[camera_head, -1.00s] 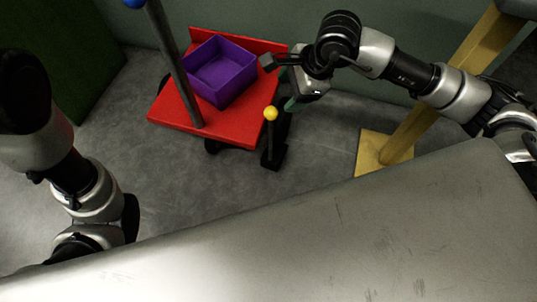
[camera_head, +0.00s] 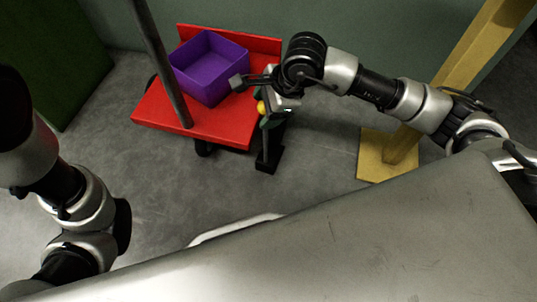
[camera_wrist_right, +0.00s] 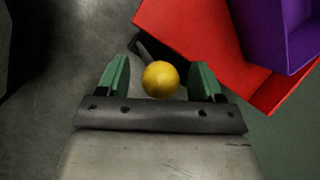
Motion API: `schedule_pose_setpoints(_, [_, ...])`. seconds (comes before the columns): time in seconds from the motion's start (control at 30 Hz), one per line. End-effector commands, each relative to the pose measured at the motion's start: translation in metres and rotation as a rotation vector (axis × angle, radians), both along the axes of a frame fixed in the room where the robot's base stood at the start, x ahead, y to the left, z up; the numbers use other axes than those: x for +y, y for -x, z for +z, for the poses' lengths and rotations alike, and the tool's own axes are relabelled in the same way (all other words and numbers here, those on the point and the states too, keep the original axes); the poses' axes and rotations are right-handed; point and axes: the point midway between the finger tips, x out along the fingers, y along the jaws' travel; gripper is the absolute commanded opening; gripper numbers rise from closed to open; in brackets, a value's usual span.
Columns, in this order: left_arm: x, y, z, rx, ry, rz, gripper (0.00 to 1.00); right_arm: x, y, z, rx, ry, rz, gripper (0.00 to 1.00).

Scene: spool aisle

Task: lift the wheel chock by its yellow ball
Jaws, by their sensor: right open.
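The wheel chock (camera_head: 268,157) is a black block with an upright post on the floor, beside the red cart. Its yellow ball (camera_head: 262,107) tops the post and is partly hidden by my right gripper in the head view. In the right wrist view the yellow ball (camera_wrist_right: 160,79) appears between the two green fingertips, with gaps on both sides. My right gripper (camera_wrist_right: 160,80) is open and not closed on the ball. In the head view the right gripper (camera_head: 268,108) is over the cart's right edge. My left arm is at the left; its gripper is not visible.
The red cart (camera_head: 222,126) carries a purple bin (camera_head: 209,68) and has a dark pole (camera_head: 160,62) at its front. A yellow post with a flat base (camera_head: 374,157) stands right of the chock. A green panel (camera_head: 45,60) is at the far left. Grey floor is open in front.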

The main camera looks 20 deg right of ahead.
Motion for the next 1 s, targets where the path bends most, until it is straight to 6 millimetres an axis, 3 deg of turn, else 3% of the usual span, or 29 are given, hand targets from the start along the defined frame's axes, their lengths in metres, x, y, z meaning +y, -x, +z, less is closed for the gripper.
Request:
schedule_pose_setpoints(0.07, [0.0000, 0.0000, 0.0010, 0.000, 0.000, 0.000, 0.43, -0.0002, -0.0001, 0.0012, 0.000, 0.000, 0.000, 0.66])
schedule_pose_setpoints(0.5, [0.0000, -0.0001, 0.0010, 0.000, 0.000, 0.000, 0.43, -0.0002, 0.0000, 0.0011, 0.000, 0.000, 0.000, 0.01])
schedule_pose_setpoints(1.0, [0.0001, -0.0005, 0.0088, 0.001, 0.000, 0.000, 0.43, 0.0029, 0.0041, 0.0091, -0.002, 0.000, 0.003, 0.00])
